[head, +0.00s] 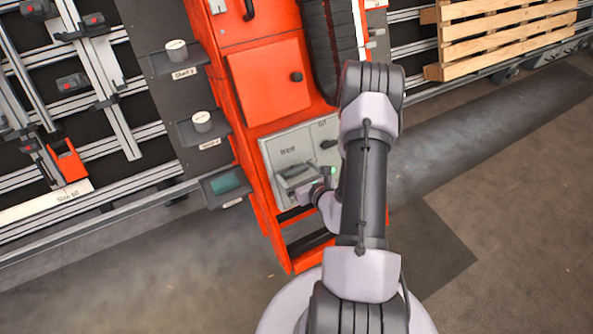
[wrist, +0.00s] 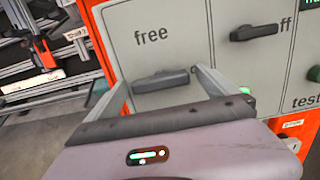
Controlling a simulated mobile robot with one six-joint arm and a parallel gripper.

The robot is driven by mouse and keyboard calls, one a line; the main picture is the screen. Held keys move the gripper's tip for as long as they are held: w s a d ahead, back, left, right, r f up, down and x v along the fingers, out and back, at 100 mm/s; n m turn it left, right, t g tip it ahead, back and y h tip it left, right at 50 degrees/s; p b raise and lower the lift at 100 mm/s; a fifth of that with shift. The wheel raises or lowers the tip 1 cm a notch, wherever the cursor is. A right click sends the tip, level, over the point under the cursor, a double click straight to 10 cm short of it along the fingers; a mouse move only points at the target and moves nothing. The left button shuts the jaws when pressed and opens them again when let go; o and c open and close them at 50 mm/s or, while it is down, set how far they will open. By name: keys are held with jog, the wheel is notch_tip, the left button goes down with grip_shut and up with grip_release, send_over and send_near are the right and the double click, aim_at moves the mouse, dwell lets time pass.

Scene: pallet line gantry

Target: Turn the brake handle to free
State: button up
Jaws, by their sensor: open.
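The grey control panel (head: 272,152) sits on the front of the orange machine. In the wrist view a dark brake handle (wrist: 160,80) lies nearly level on the panel (wrist: 195,45), below the word "free". It points sideways, not up at that word. Some lettering just beyond its right end is mostly hidden. My gripper (wrist: 163,74) is open, with one finger on each side of the handle in the picture. I cannot tell whether either finger touches it. In the head view my gripper (head: 300,181) is in front of the panel's lower part and hides the handle there.
A second dark handle (wrist: 253,32) is to the right, near a cut-off label ending in "ff", with "test" below. A green light (wrist: 245,90) shows beside my right finger. Left of the machine are small shelves with white round items (head: 202,121). A wooden pallet (head: 500,30) lies at upper right.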

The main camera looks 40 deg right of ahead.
jog(key=c, duration=1.4)
jog(key=shift+o, duration=0.2)
jog(key=m+p, duration=0.2)
jog(key=m, duration=0.1)
jog(key=shift+r+p, duration=0.2)
jog(key=shift+p, duration=0.15)
jog(key=m+p, duration=0.3)
jog(key=m, duration=0.3)
jog(key=shift+h+p, duration=0.4)
jog(key=m+p, duration=0.2)
jog(key=m, duration=0.2)
jog(key=shift+m+g, duration=0.3)
jog(key=shift+g, duration=0.1)
jog(key=m+p, duration=0.2)
jog(key=m, duration=0.2)
jog(key=shift+f+m+g, duration=0.15)
jog(key=shift+m+g, duration=0.15)
jog(key=shift+m, duration=0.1)
jog(key=shift+p, duration=0.3)
